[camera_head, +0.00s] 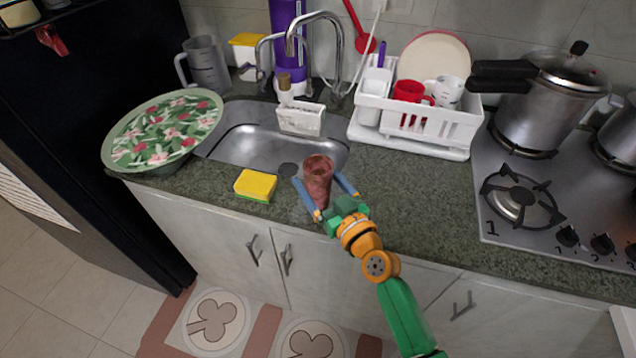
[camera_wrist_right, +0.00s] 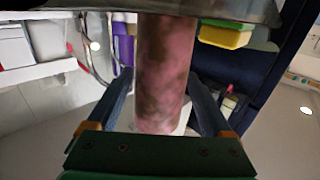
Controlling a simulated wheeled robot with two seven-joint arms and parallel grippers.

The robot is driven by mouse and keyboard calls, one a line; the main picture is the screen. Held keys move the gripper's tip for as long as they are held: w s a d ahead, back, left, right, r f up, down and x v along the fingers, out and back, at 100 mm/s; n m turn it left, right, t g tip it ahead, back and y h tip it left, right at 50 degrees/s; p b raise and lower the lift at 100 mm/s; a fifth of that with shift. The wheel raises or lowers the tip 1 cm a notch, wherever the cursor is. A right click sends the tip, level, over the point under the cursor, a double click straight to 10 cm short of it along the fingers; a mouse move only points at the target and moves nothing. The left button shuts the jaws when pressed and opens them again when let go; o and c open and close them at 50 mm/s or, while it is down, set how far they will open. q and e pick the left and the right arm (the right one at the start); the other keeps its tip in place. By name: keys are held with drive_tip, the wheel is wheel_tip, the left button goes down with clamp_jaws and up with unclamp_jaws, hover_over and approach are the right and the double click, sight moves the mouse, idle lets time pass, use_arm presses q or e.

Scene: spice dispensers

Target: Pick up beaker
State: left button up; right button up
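The beaker (camera_head: 318,178) is a reddish-brown, mottled cylinder near the counter's front edge, in front of the sink. It looks upright. In the right wrist view the beaker (camera_wrist_right: 166,75) fills the middle, and the picture is upside down. My right gripper (camera_head: 320,185) has one blue finger on each side of the beaker. In the wrist view its fingers (camera_wrist_right: 160,85) are spread, with gaps showing beside the beaker, so it looks open around it. Contact at the fingertips cannot be made out. My left gripper is not in view.
A yellow sponge (camera_head: 256,185) lies left of the beaker. A floral bowl (camera_head: 160,128) stands farther left. The sink (camera_head: 235,140) and a white dish rack (camera_head: 455,130) are behind. A stove (camera_head: 555,205) is at right. The counter (camera_head: 420,195) between beaker and stove is clear.

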drive_tip(key=shift+s+r, duration=0.1)
drive_tip(key=shift+s, duration=0.05)
drive_tip(key=c, duration=1)
